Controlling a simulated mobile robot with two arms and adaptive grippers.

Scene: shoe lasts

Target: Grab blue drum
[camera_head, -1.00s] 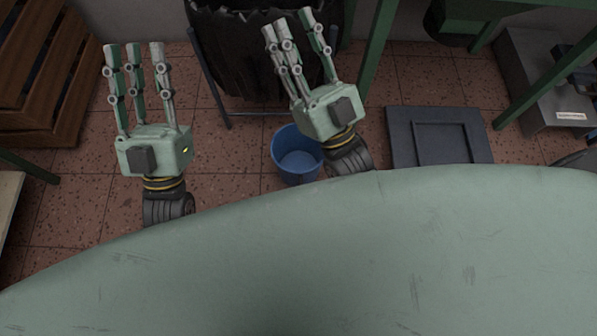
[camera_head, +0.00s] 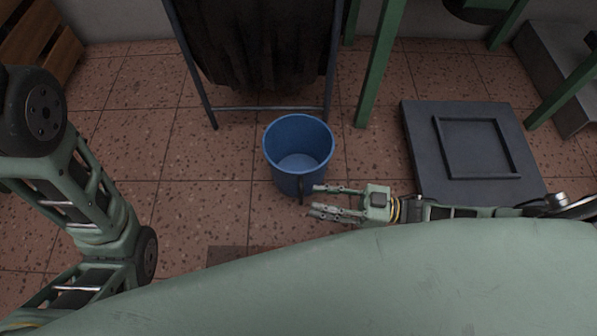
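The blue drum (camera_head: 298,134) is an open-topped bucket standing upright on the tiled floor, in the middle of the head view. Its inside is visible and looks empty. A small dark part shows low on its near side. My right gripper (camera_head: 316,200) is at the drum's near right side, coming in from the right with its fingers pointing left. Its fingers are straight and spread, holding nothing. I cannot tell whether a fingertip touches the drum. My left arm's links show at the left, but its gripper is out of view.
A dark bag in a metal frame (camera_head: 256,110) stands behind the drum. A flat dark grey panel (camera_head: 425,150) lies to the right, near a green post (camera_head: 378,70). Wooden slats (camera_head: 55,50) are at the far left. Floor left of the drum is clear.

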